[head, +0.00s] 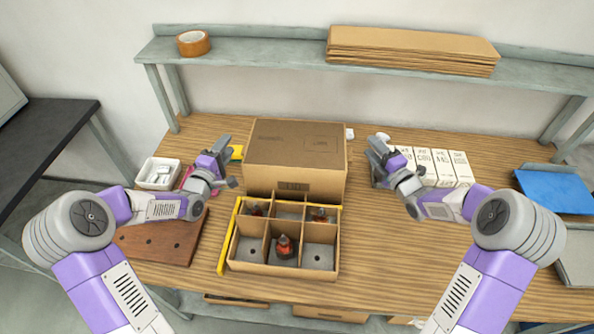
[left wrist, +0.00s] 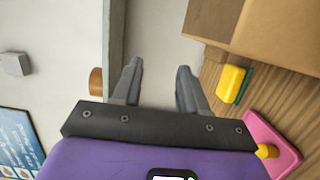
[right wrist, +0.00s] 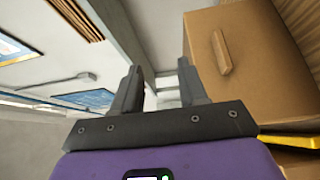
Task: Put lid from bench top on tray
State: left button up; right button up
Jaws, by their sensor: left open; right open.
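The lid (head: 295,145) is a deep brown cardboard box shape standing on the bench top, right behind the tray. It also shows in the left wrist view (left wrist: 285,30) and the right wrist view (right wrist: 245,60). The cardboard tray (head: 283,270) is open on top and divided into compartments. Dark red wound parts sit in its back-left, back-right and front-middle compartments. My left gripper (head: 225,163) is open and empty, just left of the lid. My right gripper (head: 378,158) is open and empty, to the right of the lid. Neither visibly touches it.
A yellow strip (head: 228,240) runs along the tray's left side. A brown board (head: 160,240) and a white bin (head: 158,173) are at left. White cartons (head: 440,167) and a blue panel (head: 555,190) are at right. A shelf (head: 260,57) spans the back. Bench right of the tray is clear.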

pick_arm(q)
notch_tip(320, 180, down, 9)
jog(key=b, duration=0.7)
pick_arm(e)
notch_tip(320, 180, down, 9)
pick_arm(q)
jog(key=shift+w, duration=0.1)
pick_arm(e)
jog(key=shift+w, duration=0.1)
pick_arm(q)
jog(key=x, duration=0.7)
jog(key=shift+w, duration=0.25)
pick_arm(e)
jog(key=x, duration=0.7)
jog(key=shift+w+a, duration=0.15)
jog(key=shift+w, duration=0.1)
pick_arm(q)
jog(key=shift+d+f, duration=0.1)
grip_shut()
pick_arm(e)
grip_shut()
